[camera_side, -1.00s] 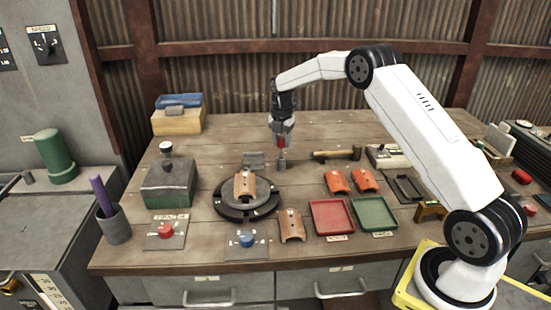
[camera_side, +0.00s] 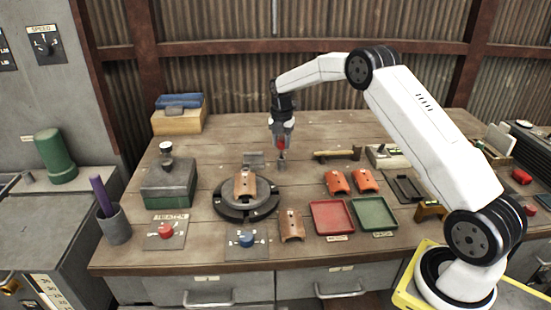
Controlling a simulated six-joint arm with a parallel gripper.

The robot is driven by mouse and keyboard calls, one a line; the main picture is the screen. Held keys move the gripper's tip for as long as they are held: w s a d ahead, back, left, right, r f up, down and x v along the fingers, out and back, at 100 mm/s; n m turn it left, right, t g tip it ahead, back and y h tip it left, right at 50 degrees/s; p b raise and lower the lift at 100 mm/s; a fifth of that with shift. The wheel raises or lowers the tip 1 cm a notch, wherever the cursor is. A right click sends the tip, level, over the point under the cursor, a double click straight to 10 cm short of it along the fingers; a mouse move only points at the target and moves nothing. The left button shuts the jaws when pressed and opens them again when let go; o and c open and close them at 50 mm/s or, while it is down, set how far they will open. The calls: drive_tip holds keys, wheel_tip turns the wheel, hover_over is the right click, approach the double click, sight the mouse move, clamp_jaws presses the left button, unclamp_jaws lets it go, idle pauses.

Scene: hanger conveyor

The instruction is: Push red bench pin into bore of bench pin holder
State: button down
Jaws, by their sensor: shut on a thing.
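My gripper (camera_side: 282,142) is shut on the red bench pin (camera_side: 281,145), above the middle rear of the bench. Only a small red part of the pin shows between the fingers. The bench pin holder (camera_side: 282,162), a small grey upright cylinder, stands on the bench directly below the gripper. The pin's lower end is close to the holder's top. I cannot tell whether the tip is inside the bore.
A round dark turntable (camera_side: 232,211) carrying an orange tile (camera_side: 245,184) is at front left of the holder. A hammer (camera_side: 338,155) lies to the right. Red (camera_side: 318,207) and green (camera_side: 372,203) trays are at front right. A small grey block (camera_side: 253,159) stands left of the holder.

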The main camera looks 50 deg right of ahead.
sight(281, 150)
drive_tip(key=shift+f, duration=1.85)
idle(0.7)
drive_tip(key=c, duration=0.5)
unclamp_jaws()
drive_tip(key=shift+c, duration=0.2)
drive_tip(key=o, duration=0.5)
drive_tip(key=shift+o, duration=0.2)
drive_tip(key=shift+r, duration=0.2)
drive_tip(key=shift+r, duration=2.8)
